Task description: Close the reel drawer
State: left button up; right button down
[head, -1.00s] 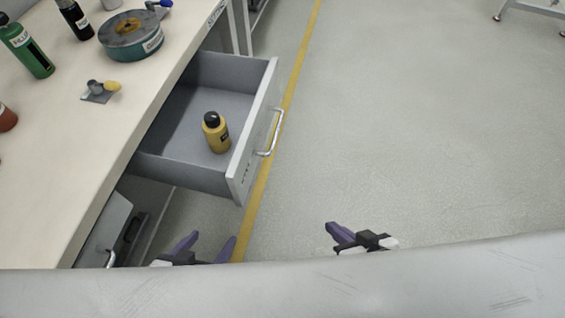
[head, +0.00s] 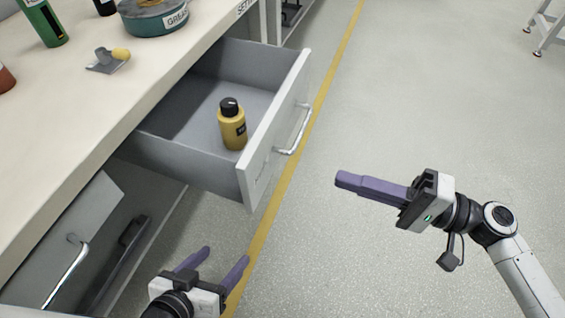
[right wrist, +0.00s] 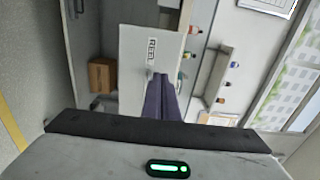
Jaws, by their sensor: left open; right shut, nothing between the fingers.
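The drawer (head: 250,172) is pulled out from under the bench, with a silver bar handle (head: 296,132) on its pale front. In the right wrist view a pale front (right wrist: 138,62) carries a label that seems to read REEL. A yellow bottle with a black cap (head: 232,128) stands upright inside the drawer. My right gripper (head: 340,180) is shut and empty, out in front of the drawer and to the right of its handle, apart from it. Its purple fingers show in the right wrist view (right wrist: 160,78). My left gripper (head: 226,254) is open and empty, below and in front of the drawer.
A second grey front with a handle (head: 66,272) is at lower left.

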aim_at(264, 156)
jog(key=x, duration=1.3)
jog(key=shift+a+f, duration=0.1)
